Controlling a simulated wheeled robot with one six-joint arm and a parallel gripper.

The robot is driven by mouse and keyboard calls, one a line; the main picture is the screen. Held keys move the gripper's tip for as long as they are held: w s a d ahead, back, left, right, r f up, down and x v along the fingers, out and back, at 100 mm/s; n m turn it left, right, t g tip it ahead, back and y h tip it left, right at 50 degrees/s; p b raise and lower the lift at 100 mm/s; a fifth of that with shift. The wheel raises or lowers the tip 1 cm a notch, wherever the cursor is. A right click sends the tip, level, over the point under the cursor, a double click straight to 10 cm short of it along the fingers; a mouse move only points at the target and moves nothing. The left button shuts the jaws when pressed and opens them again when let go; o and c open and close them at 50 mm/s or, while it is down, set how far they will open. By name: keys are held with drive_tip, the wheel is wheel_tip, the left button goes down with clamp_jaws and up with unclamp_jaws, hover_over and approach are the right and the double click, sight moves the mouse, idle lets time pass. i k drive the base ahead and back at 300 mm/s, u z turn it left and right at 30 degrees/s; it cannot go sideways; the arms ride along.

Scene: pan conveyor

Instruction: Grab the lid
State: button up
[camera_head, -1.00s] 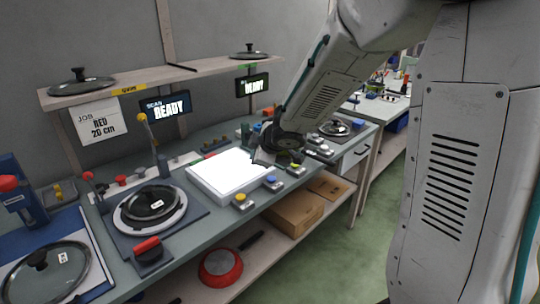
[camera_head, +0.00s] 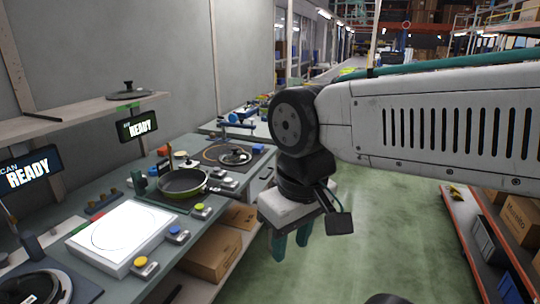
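A glass lid with a dark knob (camera_head: 127,93) lies on the upper shelf at left. Another lid-like round piece with a knob (camera_head: 235,155) lies on the far part of the bench. A dark round piece (camera_head: 38,287) shows at the bottom left, cut by the frame edge. A frying pan (camera_head: 183,182) sits on the bench with its handle to the right. My gripper (camera_head: 292,243) hangs over the aisle to the right of the bench, pointing down. Its two teal fingers are apart with nothing seen between them, and it is clear of every lid.
A white lit panel (camera_head: 122,238) lies on the bench, with button boxes (camera_head: 145,266) along the front edge. A cardboard box (camera_head: 208,255) is on the lower shelf. The green floor (camera_head: 390,230) is open; a rack with boxes (camera_head: 490,240) stands at right.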

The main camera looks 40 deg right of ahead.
sight(235, 157)
drive_tip(key=z, duration=1.55)
drive_tip(key=i, duration=2.55)
drive_tip(key=u, duration=2)
